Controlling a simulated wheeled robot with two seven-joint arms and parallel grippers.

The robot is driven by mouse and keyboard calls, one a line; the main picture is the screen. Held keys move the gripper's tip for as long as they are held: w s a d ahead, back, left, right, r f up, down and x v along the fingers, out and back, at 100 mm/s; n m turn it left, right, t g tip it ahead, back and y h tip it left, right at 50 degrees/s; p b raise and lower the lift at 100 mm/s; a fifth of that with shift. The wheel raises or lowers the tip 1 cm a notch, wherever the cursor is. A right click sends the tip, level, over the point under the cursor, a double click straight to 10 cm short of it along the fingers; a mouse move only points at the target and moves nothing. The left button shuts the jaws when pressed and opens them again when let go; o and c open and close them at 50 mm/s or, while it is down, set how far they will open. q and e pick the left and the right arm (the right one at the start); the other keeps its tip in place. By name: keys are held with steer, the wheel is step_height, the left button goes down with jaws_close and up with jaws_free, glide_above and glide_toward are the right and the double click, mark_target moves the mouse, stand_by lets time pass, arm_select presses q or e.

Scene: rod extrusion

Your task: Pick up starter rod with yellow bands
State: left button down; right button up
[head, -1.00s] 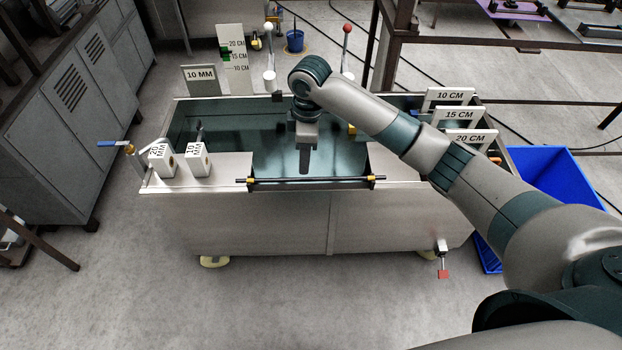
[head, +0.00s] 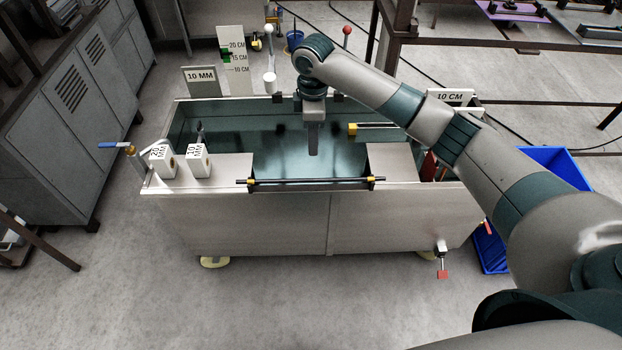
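A dark starter rod with yellow bands (head: 310,181) lies level across the front rim of the metal tank (head: 250,225). A yellow band shows near each end of it. My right gripper (head: 313,150) points down over the tank opening, behind the rod in the picture and apart from it. Its fingers show as one narrow dark shape, so I cannot tell whether it is open or shut. I see nothing held in it. My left gripper is out of view.
A "10 MM" sign (head: 201,80) and a centimetre scale board (head: 235,62) stand behind. A "10 CM" sign (head: 450,96) and blue bin (head: 553,165) are at right, partly hidden by my arm.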

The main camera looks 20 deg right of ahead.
steer(key=p, duration=0.3)
glide_above(311, 180)
steer(key=f, duration=0.8)
steer(key=shift+w+d+f, duration=0.1)
steer(key=shift+d+f, duration=0.15)
steer(key=shift+f, duration=0.7)
steer(key=shift+a+f+p, duration=0.1)
steer(key=shift+f+p, duration=0.3)
steer(key=shift+f, duration=0.25)
step_height(311, 180, down, 3)
steer(key=shift+a+r+p, duration=0.1)
steer(key=shift+a+p, duration=0.05)
steer(key=shift+p, duration=0.35)
steer(key=shift+f, duration=0.55)
steer(key=shift+c, duration=0.5)
steer(key=shift+w, duration=0.1)
jaws_close()
